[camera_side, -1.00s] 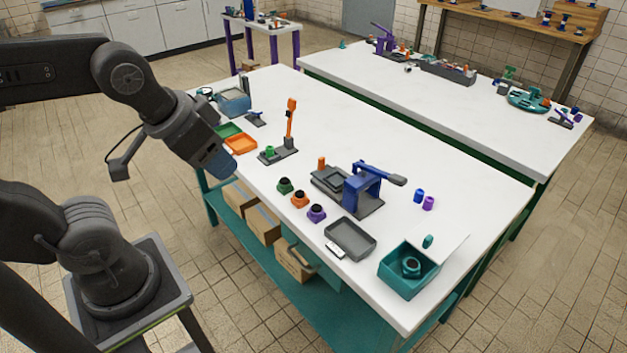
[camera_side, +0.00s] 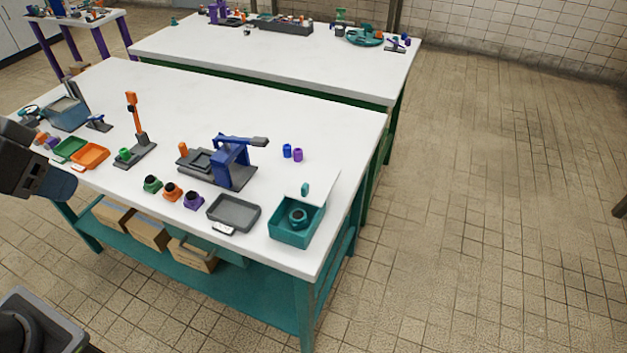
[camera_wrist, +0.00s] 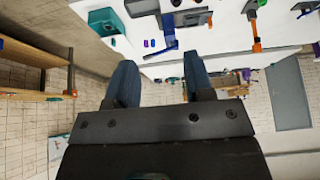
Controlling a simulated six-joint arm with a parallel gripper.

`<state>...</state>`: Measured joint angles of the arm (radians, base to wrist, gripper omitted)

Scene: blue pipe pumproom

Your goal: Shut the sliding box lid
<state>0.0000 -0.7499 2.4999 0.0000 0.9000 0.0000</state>
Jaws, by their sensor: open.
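The teal box (camera_side: 291,238) stands at the right front corner of the near white table. Its pale sliding lid (camera_side: 323,184) sticks out behind the box, slid back, with a teal knob (camera_side: 305,188) on top. My gripper (camera_side: 62,188) is at the left edge of the side view, far from the box, near the table's left front edge. In the wrist view my gripper (camera_wrist: 157,72) has its two fingers apart with nothing between them. The teal box (camera_wrist: 106,20) is at the upper left there.
A grey tray (camera_side: 233,213) is left of the box. Behind it stands a blue lever press (camera_side: 231,160). Green, orange and purple pieces (camera_side: 172,191) line the front edge. Blue and purple cylinders (camera_side: 292,152) stand behind the box. The middle back of the table is clear.

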